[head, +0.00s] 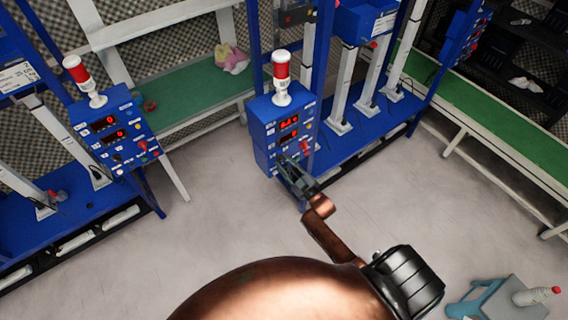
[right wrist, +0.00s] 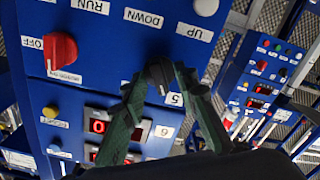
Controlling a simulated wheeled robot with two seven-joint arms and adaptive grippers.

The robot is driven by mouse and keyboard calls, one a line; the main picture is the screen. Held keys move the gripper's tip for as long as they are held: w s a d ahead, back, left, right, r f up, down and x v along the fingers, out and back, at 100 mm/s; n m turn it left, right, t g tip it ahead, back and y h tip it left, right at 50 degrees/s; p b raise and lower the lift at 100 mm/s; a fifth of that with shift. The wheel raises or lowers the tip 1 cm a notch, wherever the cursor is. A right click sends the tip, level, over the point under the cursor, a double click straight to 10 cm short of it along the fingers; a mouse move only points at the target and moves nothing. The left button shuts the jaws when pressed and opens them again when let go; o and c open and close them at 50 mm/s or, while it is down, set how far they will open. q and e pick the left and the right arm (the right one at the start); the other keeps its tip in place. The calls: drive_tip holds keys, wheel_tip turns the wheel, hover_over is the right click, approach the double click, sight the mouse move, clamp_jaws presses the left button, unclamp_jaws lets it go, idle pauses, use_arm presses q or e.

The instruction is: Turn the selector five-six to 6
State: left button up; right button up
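The selector five-six (right wrist: 160,72) is a small black knob on the blue control box. In the right wrist view it sits between my right fingertips, beside the labels "5" (right wrist: 174,99) and "6" (right wrist: 164,131). My right gripper (right wrist: 161,80) has both fingers drawn in around the knob and looks shut on it. The fingers partly cover the knob, so where it points is hard to tell. In the head view my right gripper (head: 291,167) reaches the lower front of the middle blue control box (head: 262,127), and the knob is hidden there. My left gripper is not in view.
A red OFF/RUN selector (right wrist: 60,51) and red number displays (right wrist: 110,127) are close to my fingers. A red-and-white lamp (head: 281,78) tops the box. A similar blue box (head: 112,150) stands at left. The grey floor (head: 200,225) in front is clear.

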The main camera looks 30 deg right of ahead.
drive_tip(key=shift+c, duration=0.7)
clamp_jaws()
drive_tip(key=shift+m, duration=0.4)
drive_tip(key=shift+m+p, duration=0.55)
drive_tip(key=shift+m, duration=0.45)
drive_tip(key=m, duration=0.2)
drive_tip(key=shift+m+p, duration=0.35)
drive_tip(key=shift+m, duration=0.05)
drive_tip(key=m, duration=0.3)
drive_tip(key=shift+d+p, duration=0.1)
drive_tip(key=shift+p, duration=0.2)
drive_tip(key=shift+m, duration=1.7)
